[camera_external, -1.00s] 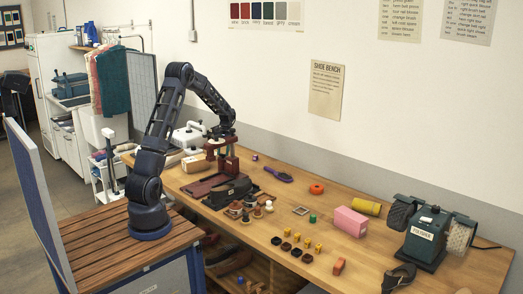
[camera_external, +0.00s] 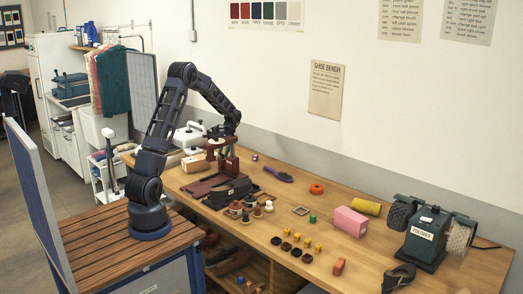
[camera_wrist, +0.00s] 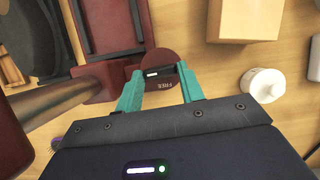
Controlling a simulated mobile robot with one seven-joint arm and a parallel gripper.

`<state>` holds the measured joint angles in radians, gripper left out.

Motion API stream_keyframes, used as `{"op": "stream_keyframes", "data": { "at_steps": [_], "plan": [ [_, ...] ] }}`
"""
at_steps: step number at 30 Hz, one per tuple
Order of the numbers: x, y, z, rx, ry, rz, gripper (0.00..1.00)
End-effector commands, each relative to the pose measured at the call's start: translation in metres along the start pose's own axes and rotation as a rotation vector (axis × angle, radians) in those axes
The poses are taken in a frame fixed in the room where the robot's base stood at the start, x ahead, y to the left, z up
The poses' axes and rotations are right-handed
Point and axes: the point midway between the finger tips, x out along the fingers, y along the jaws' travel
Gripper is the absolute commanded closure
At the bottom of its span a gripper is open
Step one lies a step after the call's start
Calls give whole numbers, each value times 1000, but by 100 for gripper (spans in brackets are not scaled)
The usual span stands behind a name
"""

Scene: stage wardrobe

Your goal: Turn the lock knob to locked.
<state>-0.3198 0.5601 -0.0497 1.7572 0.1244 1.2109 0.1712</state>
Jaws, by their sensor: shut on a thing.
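The lock knob (camera_wrist: 164,71) is a small dark bar with a white mark near its left end, in the wrist view. It sits on a round dark red plate (camera_wrist: 158,55) whose lettering reads "FREE" just below the knob. My gripper (camera_wrist: 159,72) has teal fingers, one on each side of the knob, and is shut on it. In the external view my gripper (camera_external: 213,146) is over the dark red stand (camera_external: 231,163) at the back of the bench. The knob is too small or hidden to make out there.
A wooden block (camera_wrist: 244,18) and a white-topped bottle (camera_wrist: 264,83) are to the right. On the bench (camera_external: 300,225), brushes, small pots and a pink box (camera_external: 349,221) stand farther right.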

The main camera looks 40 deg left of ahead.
Motion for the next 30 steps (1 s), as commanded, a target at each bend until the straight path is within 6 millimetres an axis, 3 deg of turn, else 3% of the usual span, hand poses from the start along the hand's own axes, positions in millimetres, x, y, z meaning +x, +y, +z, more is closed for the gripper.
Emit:
{"op": "stream_keyframes", "data": {
  "at_steps": [7,8,10,11,22,30],
  "plan": [
    [0,0,0,0,0,0,85],
    [0,0,0,0,0,0,56],
    [0,0,0,0,0,0,42],
    [0,0,0,0,0,0,40],
    [-5,0,0,-1,1,0,40],
    [-47,0,-1,-1,3,-1,40]
  ]
}}
